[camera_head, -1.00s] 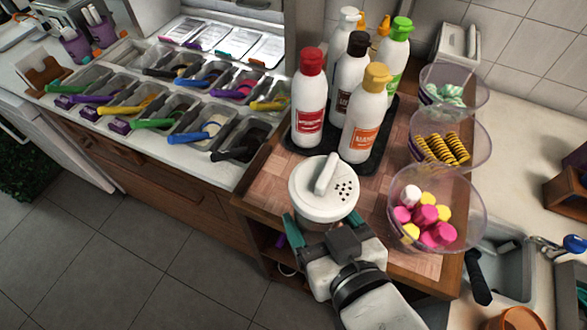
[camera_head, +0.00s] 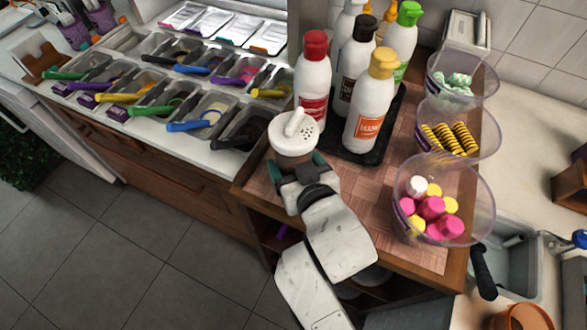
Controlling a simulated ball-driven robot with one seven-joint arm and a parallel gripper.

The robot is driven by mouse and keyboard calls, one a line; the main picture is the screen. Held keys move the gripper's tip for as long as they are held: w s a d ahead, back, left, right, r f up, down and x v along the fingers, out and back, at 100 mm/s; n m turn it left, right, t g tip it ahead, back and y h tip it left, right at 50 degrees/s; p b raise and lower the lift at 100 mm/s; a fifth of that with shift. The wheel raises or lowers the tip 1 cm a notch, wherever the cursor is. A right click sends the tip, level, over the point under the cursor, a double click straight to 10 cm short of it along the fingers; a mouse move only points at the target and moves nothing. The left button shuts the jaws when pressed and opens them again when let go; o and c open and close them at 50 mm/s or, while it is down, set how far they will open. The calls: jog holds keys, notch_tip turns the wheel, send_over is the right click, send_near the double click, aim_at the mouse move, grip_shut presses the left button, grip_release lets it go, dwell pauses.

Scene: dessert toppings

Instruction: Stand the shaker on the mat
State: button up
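The shaker (camera_head: 293,137) is white and round, with a bar handle and small holes on its lid. The black mat (camera_head: 370,151) lies right of the shaker, under a group of sauce bottles.
A red-capped bottle (camera_head: 313,80) and a yellow-capped bottle (camera_head: 371,103) stand at the mat's front. Clear bowls of toppings, one with pink and yellow pieces (camera_head: 440,205), line the right side. Topping bins with coloured scoops fill the left counter. Bare wood (camera_head: 345,185) shows before the mat.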

aim_at(293, 172)
jog(key=shift+w+f, duration=0.2)
jog(key=shift+w+a+f, duration=0.1)
jog(key=shift+f, duration=1.55)
jog(key=shift+f, duration=0.2)
jog(key=o, duration=1.3)
jog(key=shift+c, duration=0.2)
jog(key=shift+r, duration=0.25)
jog(key=v, duration=1.2)
jog(key=shift+f, duration=0.15)
